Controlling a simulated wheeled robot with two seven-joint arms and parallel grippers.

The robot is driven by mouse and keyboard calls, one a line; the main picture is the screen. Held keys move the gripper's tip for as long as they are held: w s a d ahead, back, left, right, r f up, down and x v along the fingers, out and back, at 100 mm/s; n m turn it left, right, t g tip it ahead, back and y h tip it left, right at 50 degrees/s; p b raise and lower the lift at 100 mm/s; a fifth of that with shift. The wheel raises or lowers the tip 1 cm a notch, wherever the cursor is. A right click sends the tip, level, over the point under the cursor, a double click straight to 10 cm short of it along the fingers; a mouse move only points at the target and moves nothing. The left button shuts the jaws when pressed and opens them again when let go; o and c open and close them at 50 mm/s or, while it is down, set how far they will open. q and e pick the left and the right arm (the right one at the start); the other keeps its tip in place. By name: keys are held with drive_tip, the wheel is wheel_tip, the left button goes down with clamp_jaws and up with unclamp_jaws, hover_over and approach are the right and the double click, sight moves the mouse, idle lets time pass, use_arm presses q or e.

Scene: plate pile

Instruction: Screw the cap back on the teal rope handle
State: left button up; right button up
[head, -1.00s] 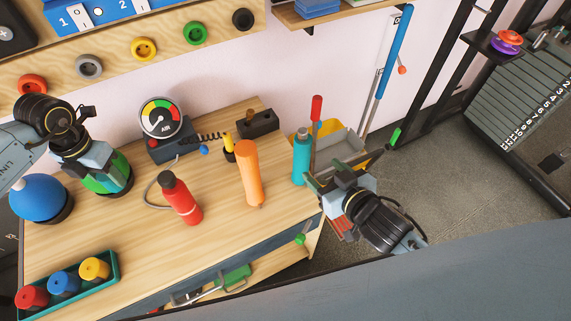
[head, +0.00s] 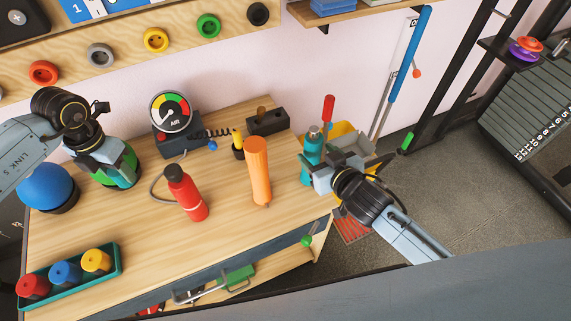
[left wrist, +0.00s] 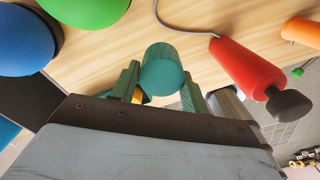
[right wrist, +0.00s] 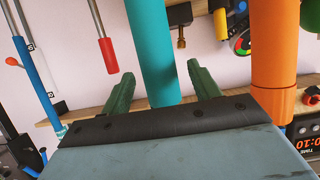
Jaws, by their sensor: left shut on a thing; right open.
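The teal rope handle (head: 312,147) stands upright near the right edge of the wooden bench, its top pale grey. My right gripper (head: 316,168) is open at the handle. In the right wrist view the handle (right wrist: 150,45) stands between its spread green fingers, with a gap visible on both sides. My left gripper (head: 118,158) is far to the left, over the green ball. In the left wrist view it is shut on a teal cap (left wrist: 163,68). The cap is hidden in the head view.
An orange handle (head: 257,170) and a red bottle (head: 186,192) stand between my grippers. A blue ball (head: 45,185) is at the left. A teal tray (head: 112,268) holds coloured caps at the front left. A gauge (head: 170,113) stands behind. The front middle of the bench is clear.

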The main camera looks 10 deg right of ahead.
drive_tip(key=x, duration=0.3)
drive_tip(key=shift+w+f+b, duration=0.1)
drive_tip(key=shift+w+b, duration=0.2)
drive_tip(key=shift+b, duration=0.1)
clamp_jaws()
